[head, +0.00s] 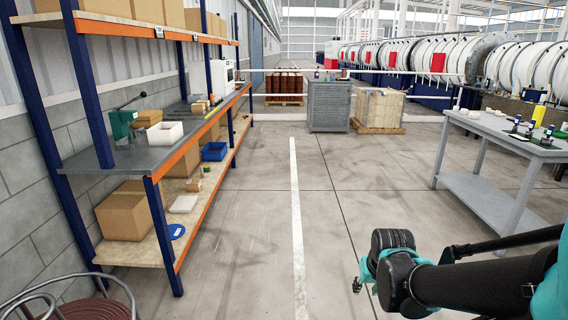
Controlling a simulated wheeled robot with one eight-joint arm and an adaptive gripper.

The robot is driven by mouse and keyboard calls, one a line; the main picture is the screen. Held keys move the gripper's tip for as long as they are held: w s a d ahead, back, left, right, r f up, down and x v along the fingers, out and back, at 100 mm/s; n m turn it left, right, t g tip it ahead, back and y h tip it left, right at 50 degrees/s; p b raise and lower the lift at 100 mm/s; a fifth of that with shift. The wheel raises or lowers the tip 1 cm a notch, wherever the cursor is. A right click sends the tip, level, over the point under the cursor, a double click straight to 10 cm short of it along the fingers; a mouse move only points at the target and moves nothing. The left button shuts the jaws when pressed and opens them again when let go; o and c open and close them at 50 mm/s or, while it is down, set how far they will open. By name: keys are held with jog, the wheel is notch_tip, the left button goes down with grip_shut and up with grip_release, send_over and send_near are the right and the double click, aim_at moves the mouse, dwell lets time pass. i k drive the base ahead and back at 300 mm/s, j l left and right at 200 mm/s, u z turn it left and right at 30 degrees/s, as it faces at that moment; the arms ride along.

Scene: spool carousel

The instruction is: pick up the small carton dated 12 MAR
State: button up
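Small brown cartons (200,107) sit on the grey middle shelf of the rack at left. Another small carton (193,185) is on the lower shelf, near its front edge. No date can be read on any of them, so I cannot tell which is dated 12 MAR. My gripper (359,284) shows only in part at the lower right, beyond the dark wrist of my arm. It is over the floor, well to the right of the rack and apart from the cartons. Its fingers are mostly hidden.
The blue and orange rack (160,165) also holds a white bin (165,133), a blue bin (214,151) and large boxes (125,210). A grey table (490,128) stands at right, a grey cabinet (329,106) farther back. The floor (255,220) between is clear.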

aim_at(197, 108)
jog(key=i+l, duration=0.1)
jog(key=i, duration=2.4)
jog(key=i+l, duration=0.15)
jog(key=i, duration=1.1)
jog(key=i+l+u, duration=0.1)
jog(key=i+u, duration=0.3)
jog(key=i+l+u, duration=0.2)
jog(key=i+u, duration=0.25)
jog(key=i+l+u, duration=0.7)
jog(key=u, duration=0.15)
jog(key=i+l+u, duration=0.2)
jog(key=l+u, duration=0.2)
jog(key=l, duration=0.25)
